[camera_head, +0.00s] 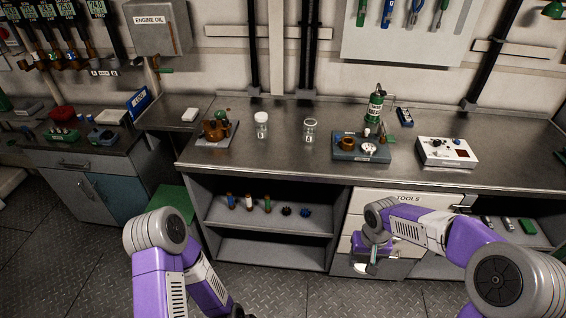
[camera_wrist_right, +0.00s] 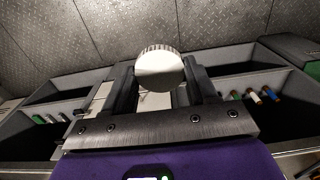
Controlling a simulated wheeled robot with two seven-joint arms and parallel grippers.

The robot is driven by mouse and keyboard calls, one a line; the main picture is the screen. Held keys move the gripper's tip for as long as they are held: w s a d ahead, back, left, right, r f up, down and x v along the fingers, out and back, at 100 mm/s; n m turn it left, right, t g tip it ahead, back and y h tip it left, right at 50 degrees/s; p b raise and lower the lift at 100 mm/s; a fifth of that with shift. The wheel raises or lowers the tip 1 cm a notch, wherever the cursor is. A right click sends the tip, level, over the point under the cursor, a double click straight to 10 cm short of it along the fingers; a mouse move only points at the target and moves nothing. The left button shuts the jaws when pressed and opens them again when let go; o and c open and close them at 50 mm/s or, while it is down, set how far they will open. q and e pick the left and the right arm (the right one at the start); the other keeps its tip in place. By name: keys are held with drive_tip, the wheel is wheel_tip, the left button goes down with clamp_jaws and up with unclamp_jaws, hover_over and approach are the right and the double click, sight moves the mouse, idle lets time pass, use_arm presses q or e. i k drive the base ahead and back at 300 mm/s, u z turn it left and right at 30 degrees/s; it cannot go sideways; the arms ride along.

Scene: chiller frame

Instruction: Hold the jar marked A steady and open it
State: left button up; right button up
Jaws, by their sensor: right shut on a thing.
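Two clear jars stand upright on the steel bench. The left jar (camera_head: 261,126) has a white lid on it. The right jar (camera_head: 310,130) shows no white lid and looks open at the top. I cannot read a letter on either jar. My right gripper (camera_head: 368,265) is low in front of the bench's drawers, away from both jars. In the right wrist view, its fingers are shut on a round white lid (camera_wrist_right: 160,69) with a ridged edge. Of my left arm only links show at the bottom left; its gripper is not visible.
The bench top (camera_head: 280,160) is clear in front of the jars. A brown fixture (camera_head: 217,131) stands left of them. A grey tray (camera_head: 343,153) with parts, a green bottle (camera_head: 375,107) and a white box (camera_head: 446,152) are to the right. Open shelves (camera_head: 265,250) lie below.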

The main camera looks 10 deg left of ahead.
sight(310, 126)
drive_tip(key=k, duration=0.65)
drive_tip(key=u, duration=0.65)
drive_tip(key=i, duration=2.45)
drive_tip(key=z, duration=0.2)
